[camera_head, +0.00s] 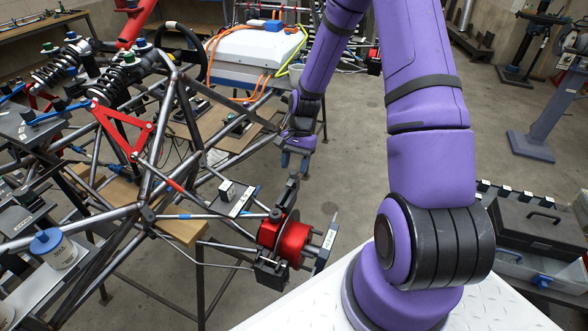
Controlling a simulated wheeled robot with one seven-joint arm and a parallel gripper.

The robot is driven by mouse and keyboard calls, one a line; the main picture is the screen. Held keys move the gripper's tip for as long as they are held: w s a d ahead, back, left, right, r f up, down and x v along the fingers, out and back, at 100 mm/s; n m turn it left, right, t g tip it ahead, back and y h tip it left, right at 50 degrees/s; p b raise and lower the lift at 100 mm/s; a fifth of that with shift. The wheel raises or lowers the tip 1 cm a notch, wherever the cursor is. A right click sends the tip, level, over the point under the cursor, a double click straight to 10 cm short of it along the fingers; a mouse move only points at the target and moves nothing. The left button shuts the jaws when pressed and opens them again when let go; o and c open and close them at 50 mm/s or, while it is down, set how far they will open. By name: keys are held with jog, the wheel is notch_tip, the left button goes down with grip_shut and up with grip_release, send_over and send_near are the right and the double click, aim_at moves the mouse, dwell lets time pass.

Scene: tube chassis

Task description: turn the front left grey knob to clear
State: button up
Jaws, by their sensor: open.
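I cannot pick out a grey knob with certainty in this view. The tube chassis (168,120) fills the left half. Green and blue caps (128,58) top its black coil-over dampers (115,80) at the upper left. My gripper (295,161) hangs from the purple arm, pointing down, beyond the red hub (292,243) in the picture. Its two fingers look apart, and no object shows between them. A small box (228,191) sits on a grey plate to the lower left of my gripper. I cannot tell whether my gripper touches anything.
A white case (254,48) with orange cables stands behind the chassis. A blue-capped white canister (55,247) is at the lower left. A dark toolbox (530,222) stands at the right. Open grey floor (350,140) lies right of my gripper.

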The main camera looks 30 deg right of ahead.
jog(key=shift+x, duration=0.9)
jog(key=c, duration=0.9)
